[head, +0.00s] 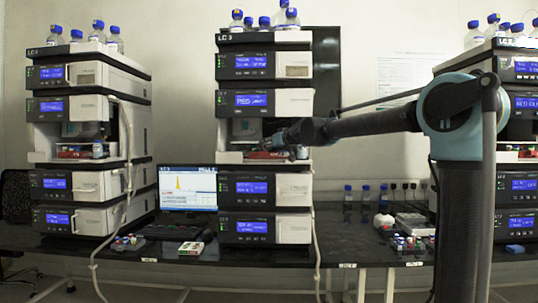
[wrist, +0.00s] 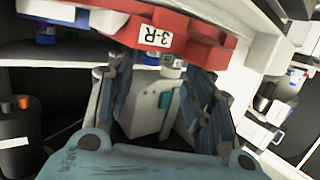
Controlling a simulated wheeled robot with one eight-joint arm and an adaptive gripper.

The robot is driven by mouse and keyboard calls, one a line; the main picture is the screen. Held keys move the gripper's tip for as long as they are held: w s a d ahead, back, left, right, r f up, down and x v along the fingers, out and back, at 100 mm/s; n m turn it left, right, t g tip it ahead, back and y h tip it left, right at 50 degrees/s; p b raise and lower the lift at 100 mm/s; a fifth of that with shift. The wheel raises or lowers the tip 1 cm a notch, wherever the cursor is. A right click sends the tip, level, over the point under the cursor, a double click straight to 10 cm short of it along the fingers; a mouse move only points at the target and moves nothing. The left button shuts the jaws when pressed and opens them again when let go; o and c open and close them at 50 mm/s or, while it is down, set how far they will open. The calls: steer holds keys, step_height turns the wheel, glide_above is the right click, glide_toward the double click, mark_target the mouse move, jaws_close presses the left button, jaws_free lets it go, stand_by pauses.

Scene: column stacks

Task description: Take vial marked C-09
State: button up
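No marking C-09 is readable in either view. In the wrist view, a red tray (wrist: 190,45) with a white label reading 3-R, seen turned over, crosses the top of the picture. A small vial-like piece with blue and pale parts (wrist: 172,66) shows just below the tray edge, between my fingers in the picture. Whether it touches them I cannot tell. My gripper (wrist: 163,78) is open, its two dark fingers spread apart. In the head view, my gripper (head: 290,142) is at the open bay of the middle stack, beside a red tray (head: 262,155).
The middle stack LC 3 (head: 264,102) has modules above and below the bay, with blue-capped bottles on top. Stack LC 4 (head: 88,75) stands left and another stack (head: 520,100) right. A monitor (head: 187,188) and small items share the black bench (head: 190,258).

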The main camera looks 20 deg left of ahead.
steer(key=shift+f, duration=0.15)
steer(key=shift+c, duration=0.3)
steer(key=c, duration=0.8)
